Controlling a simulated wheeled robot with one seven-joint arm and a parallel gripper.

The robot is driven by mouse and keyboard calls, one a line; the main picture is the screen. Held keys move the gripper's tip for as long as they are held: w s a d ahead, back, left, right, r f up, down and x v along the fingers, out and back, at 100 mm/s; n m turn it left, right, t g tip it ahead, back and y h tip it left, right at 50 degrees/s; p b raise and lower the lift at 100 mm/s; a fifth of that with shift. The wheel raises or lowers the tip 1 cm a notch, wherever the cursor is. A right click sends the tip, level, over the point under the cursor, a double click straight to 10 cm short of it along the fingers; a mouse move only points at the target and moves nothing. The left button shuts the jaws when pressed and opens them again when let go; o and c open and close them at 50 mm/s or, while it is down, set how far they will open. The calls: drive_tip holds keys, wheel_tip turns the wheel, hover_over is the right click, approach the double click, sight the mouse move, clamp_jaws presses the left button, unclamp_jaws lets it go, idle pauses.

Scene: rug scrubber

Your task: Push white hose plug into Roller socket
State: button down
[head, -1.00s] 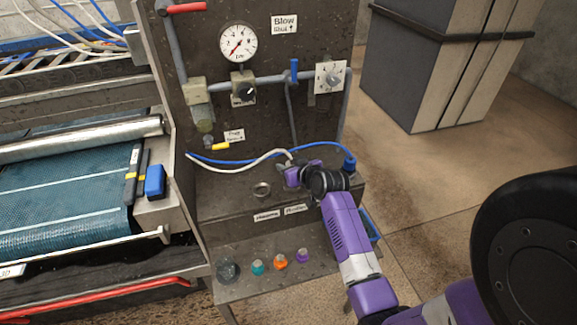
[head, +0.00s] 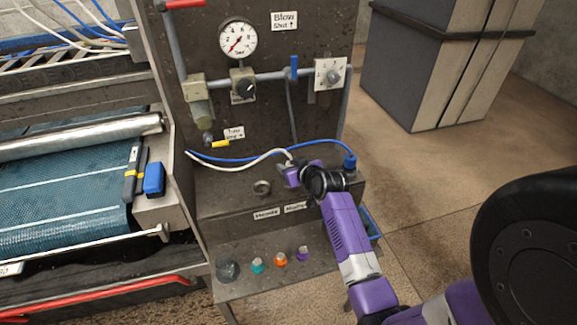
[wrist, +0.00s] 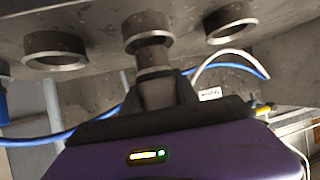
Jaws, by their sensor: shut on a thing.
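My gripper (head: 287,172) is at the right part of the grey panel's ledge in the head view. In the wrist view my gripper (wrist: 158,90) is shut on a grey cylindrical plug (wrist: 153,58). The plug's end meets the middle metal socket ring (wrist: 148,24) and lines up with it; how deep it sits cannot be told. The white hose (head: 240,164) runs across the panel to the gripper, where its end is mostly hidden. It also shows in the wrist view (wrist: 222,54). Which socket is the Roller one cannot be read clearly.
A free socket ring (head: 262,187) lies left of my gripper. A blue hose plug (head: 349,161) stands right of it, close to my arm. Several coloured knobs, including an orange one (head: 281,260), line the lower shelf. A gauge (head: 238,40) and pipes are above.

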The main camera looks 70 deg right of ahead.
drive_tip(key=shift+f+b, duration=0.75)
drive_tip(key=shift+f, duration=0.25)
drive_tip(key=c, duration=0.8)
unclamp_jaws()
drive_tip(key=shift+c, duration=0.2)
drive_tip(key=v, duration=0.7)
drive_tip(key=shift+s+a+r, duration=0.15)
drive_tip(key=shift+s+a, duration=0.05)
drive_tip(key=shift+s, duration=0.1)
